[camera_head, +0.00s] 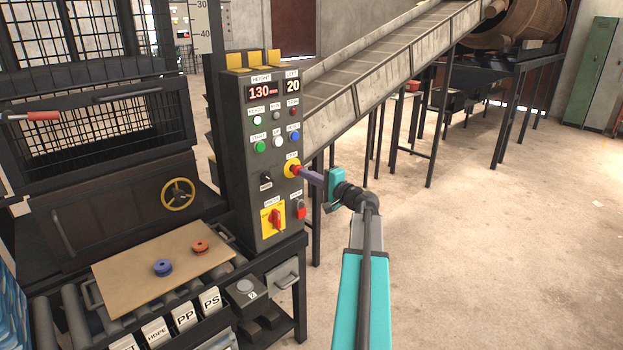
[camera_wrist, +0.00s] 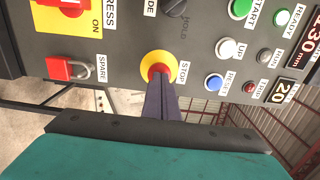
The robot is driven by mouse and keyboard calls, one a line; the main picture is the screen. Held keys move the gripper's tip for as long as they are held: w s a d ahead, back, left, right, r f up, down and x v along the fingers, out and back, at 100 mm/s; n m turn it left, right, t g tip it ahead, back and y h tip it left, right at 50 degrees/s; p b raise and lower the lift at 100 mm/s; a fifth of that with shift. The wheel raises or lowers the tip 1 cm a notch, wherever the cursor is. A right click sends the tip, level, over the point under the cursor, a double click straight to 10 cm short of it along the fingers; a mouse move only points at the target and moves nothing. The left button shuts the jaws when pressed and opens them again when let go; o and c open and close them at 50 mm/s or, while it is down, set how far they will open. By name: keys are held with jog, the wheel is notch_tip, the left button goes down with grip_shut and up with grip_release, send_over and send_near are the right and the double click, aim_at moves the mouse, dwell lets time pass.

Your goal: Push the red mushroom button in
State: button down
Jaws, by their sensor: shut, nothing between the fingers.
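The red mushroom button (camera_head: 294,169) sits on a round yellow plate marked STOP, on the dark control panel (camera_head: 240,185). In the wrist view, the red button (camera_wrist: 160,71) shows only in part, behind my fingertips. My gripper (camera_head: 302,172) is shut and empty, its purple-grey fingers pointing left at the button. In the wrist view, the fingertips (camera_wrist: 160,82) overlap the button's lower edge. They look to be at or very close to its face; I cannot tell whether they touch, or how far in the button is.
Near the button are a black selector knob (camera_head: 266,179), a blue RESET button (camera_head: 294,136), a red SPARE switch (camera_head: 300,209) and a red rotary switch (camera_head: 273,219) on yellow. A conveyor (camera_head: 390,70) rises behind the panel. The floor at right is clear.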

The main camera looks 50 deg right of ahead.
jog(key=shift+w, duration=0.3)
jog(key=shift+w+r+b, duration=0.55)
jog(key=shift+w+b, duration=0.25)
jog(key=shift+w, duration=0.05)
jog(key=shift+d, duration=0.1)
jog(key=shift+s, duration=0.1)
jog(key=s+a+f+b, duration=0.1)
jog(key=s+b, duration=0.2)
jog(key=s, duration=1.1)
jog(key=shift+s, duration=0.4)
